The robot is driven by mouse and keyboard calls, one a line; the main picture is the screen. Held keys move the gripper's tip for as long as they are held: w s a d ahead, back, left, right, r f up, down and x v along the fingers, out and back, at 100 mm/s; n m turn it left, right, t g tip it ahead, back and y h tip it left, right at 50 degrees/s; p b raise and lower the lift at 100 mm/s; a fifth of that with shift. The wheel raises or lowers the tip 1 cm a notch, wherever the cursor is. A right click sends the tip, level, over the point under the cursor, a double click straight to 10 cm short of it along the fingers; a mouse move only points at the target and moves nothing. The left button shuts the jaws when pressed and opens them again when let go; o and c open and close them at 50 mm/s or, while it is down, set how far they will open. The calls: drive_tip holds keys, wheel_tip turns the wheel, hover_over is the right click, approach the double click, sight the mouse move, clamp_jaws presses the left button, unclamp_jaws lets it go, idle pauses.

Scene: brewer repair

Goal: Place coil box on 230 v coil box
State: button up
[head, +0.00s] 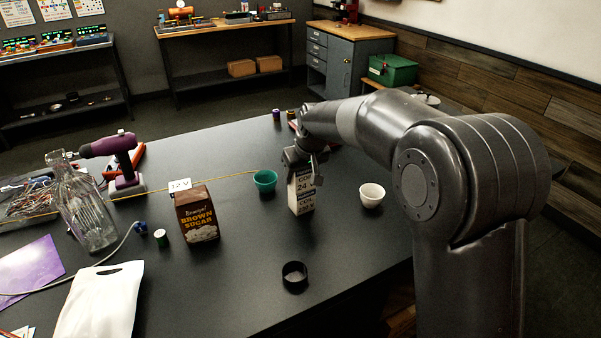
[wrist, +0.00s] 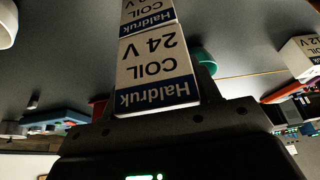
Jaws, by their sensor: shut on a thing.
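A white coil box marked 24 V (head: 302,183) is between the fingers of my gripper (head: 303,160). In the wrist view its blue-and-white Haldruk label (wrist: 155,68) fills the middle. Another Haldruk coil box, seemingly the 230 V coil box (head: 303,204), stands upright on the dark table directly below it. The two look stacked and roughly lined up; I cannot tell if they touch fully. In the wrist view the lower box (wrist: 147,12) shows beyond the held one, partly cut off.
A green cup (head: 265,181) stands left of the boxes and a white cup (head: 371,195) right. A black ring-shaped container (head: 294,276) is in front. A brown sugar box (head: 197,215) hides part of a 12 V box (head: 180,186). A purple drill (head: 118,158) stands farther left.

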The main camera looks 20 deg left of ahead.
drive_tip(key=o, duration=1.1)
drive_tip(key=shift+f, duration=0.15)
drive_tip(key=v, duration=1.2)
drive_tip(key=s+d+r+m+t, duration=0.1)
drive_tip(key=s+d+r, duration=0.15)
drive_tip(key=d, duration=0.35)
drive_tip(key=s+d+r+m, duration=0.1)
drive_tip(key=s+d, duration=0.2)
drive_tip(key=d, duration=0.3)
drive_tip(key=s+d+f+m+h, duration=0.1)
drive_tip(key=s+d+f+m, duration=0.2)
drive_tip(key=s+d, duration=0.7)
drive_tip(key=s+d+f+m+t+h, duration=0.1)
drive_tip(key=s+d+f+m+h, duration=0.1)
drive_tip(key=s+d, duration=0.9)
drive_tip(key=shift+s+d+f+m, duration=0.3)
drive_tip(key=shift+s+f+m, duration=0.45)
drive_tip(key=shift+m, duration=0.25)
